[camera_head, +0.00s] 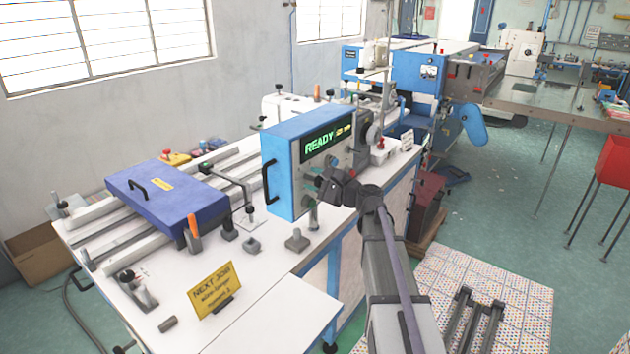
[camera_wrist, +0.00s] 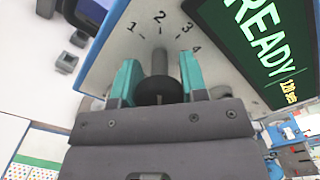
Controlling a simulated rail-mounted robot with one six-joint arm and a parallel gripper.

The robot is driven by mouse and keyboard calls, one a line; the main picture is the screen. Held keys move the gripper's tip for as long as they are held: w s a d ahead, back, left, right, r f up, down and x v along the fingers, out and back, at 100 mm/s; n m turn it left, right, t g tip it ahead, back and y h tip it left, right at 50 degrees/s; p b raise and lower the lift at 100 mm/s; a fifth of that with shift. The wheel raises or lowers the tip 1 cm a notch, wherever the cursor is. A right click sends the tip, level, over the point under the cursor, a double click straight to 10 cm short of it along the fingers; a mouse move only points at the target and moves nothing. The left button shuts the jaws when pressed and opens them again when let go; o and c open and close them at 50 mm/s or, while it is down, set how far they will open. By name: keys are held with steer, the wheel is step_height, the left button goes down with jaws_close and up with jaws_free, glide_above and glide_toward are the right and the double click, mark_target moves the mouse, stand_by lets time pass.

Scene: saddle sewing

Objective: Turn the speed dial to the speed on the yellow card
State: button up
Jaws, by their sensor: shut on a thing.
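The speed dial (camera_wrist: 153,92) is a dark round knob on the grey panel of the blue machine box (camera_head: 275,165). Numerals 1 to 4 show around it in the wrist view. A grey bar above the knob points roughly toward the 2; the fingers and knob hide the rest of the scale. My gripper (camera_wrist: 156,85) has its teal fingers shut on either side of the dial; it also shows in the head view (camera_head: 322,183) against the panel. The yellow card (camera_head: 214,289) stands at the table's front; its small last line seems to end in 3.
A green READY display (camera_head: 320,143) is beside the dial. A blue-purple box (camera_head: 165,198) with a handle lies on rails at left. Small clamps and blocks, such as a grey block (camera_head: 297,240), stand on the white table (camera_head: 270,272). Floor at right is mostly open.

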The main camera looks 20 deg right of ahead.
steer(key=n, duration=0.3)
steer(key=shift+n, duration=2.3)
steer(key=o, duration=0.9)
steer(key=v, duration=1)
steer(key=shift+s+d, duration=0.2)
steer(key=shift+s, duration=0.15)
